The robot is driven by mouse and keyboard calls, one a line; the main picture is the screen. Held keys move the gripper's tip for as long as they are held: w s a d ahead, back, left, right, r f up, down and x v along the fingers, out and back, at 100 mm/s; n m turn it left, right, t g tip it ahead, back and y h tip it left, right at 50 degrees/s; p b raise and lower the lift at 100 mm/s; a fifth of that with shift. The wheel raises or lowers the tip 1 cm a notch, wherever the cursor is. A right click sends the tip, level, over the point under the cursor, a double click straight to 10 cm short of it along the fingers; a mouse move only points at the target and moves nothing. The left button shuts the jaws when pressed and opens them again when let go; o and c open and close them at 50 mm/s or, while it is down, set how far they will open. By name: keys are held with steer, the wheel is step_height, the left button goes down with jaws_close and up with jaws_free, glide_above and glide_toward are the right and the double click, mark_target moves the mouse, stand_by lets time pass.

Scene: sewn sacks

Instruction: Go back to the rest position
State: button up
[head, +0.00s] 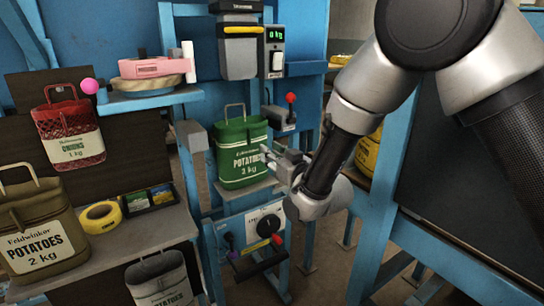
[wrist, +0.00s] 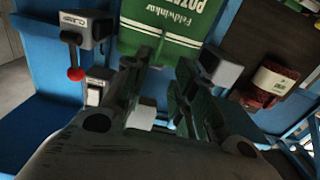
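My gripper (head: 270,156) is in front of the green sack's right side in the head view. In the wrist view the two fingers (wrist: 162,75) stand apart with nothing held between them. The green potato sack (head: 238,150), marked 2 kg, stands upright on a small support of the blue machine. Its lettered front (wrist: 170,35) shows upside down in the wrist view, beyond the fingertips. Whether a fingertip touches the sack I cannot tell.
A red-knobbed lever (head: 291,98), a scale display (head: 275,36) and a dial panel (head: 266,226) surround the sack. At left are a red onion sack (head: 72,138), a brown potato sack (head: 38,236) and yellow tape (head: 100,217). A blue post (head: 380,205) stands right of my gripper.

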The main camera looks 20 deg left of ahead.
steer(key=shift+d, duration=0.1)
steer(key=s+d+f+g+h, duration=0.2)
steer(key=f, duration=0.5)
steer(key=s+d+f+g+h, duration=0.2)
steer(key=f+g+h, duration=0.1)
steer(key=f, duration=0.3)
steer(key=s+d+g+h, duration=0.3)
steer(key=s+d+h, duration=0.1)
steer(key=d, duration=0.6)
steer(key=s+d+r+m+h, duration=0.1)
steer(key=s+d+r+m, duration=0.2)
steer(key=d, duration=1.1)
steer(key=s+d+r+m+h, duration=0.2)
steer(key=s+d+r+m, duration=0.1)
steer(key=s+d+r, duration=0.6)
steer(key=s+d+r+m+h, duration=0.1)
steer(key=s+d+r+m, duration=0.2)
steer(key=d, duration=1.8)
steer(key=s+r, duration=0.3)
steer(key=r, duration=0.4)
steer(key=shift+s+r+m+t+h, duration=0.25)
steer(key=shift+s+m+t+h, duration=0.05)
steer(key=shift+m, duration=0.1)
